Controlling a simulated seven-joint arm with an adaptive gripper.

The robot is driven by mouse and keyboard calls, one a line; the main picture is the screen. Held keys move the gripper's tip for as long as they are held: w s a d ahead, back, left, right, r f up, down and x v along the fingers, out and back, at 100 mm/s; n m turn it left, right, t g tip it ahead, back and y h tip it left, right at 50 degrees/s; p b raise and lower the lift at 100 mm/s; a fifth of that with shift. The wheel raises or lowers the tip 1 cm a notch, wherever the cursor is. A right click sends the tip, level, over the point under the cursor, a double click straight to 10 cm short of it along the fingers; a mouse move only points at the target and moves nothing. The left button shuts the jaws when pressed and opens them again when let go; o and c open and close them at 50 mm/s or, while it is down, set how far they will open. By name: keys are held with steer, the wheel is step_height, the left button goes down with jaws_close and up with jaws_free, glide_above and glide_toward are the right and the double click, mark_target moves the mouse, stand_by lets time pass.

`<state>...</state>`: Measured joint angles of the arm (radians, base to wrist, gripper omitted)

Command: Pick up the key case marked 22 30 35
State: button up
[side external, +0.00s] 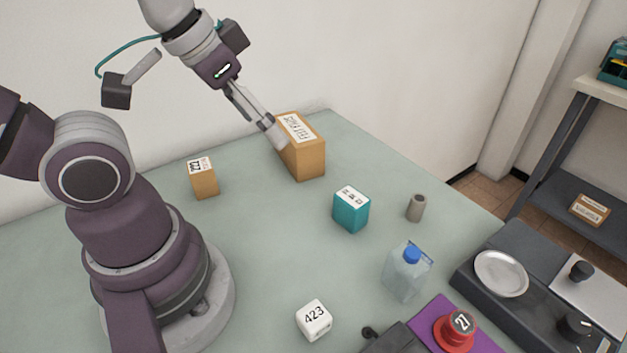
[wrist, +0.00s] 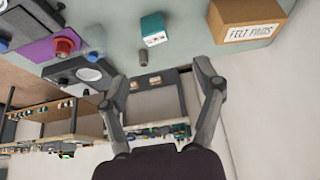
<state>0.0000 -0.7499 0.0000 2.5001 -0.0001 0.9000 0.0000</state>
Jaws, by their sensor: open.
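No marking 22 30 35 can be read clearly in either view. A teal box (side external: 351,212) with a white top label of small, unreadable marks stands mid-table; it also shows at the top of the wrist view (wrist: 153,26). A small tan box (side external: 204,181) stands at the left, its label partly legible as 422. A white block (side external: 314,320) near the front reads 423. My gripper (side external: 275,134) is open and empty, above the table beside the larger cardboard box in the side view. Its two fingers are spread apart in the wrist view (wrist: 163,75).
The cardboard box (side external: 311,158) is labelled FELT PADS in the wrist view (wrist: 278,22). A grey cylinder (side external: 416,208), a clear bottle with a blue cap (side external: 405,276) and a red stamp-like knob (side external: 455,331) stand to the right. Free tabletop surrounds the teal box.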

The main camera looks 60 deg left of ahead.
steer(key=m+g, duration=0.6)
steer(key=m, duration=1.1)
glide_above(352, 196)
step_height(352, 196, down, 10)
steer(key=shift+a, duration=0.15)
steer(key=f, duration=1)
steer(key=shift+d+f, duration=0.2)
steer(key=shift+f, duration=0.05)
steer(key=c, duration=1.3)
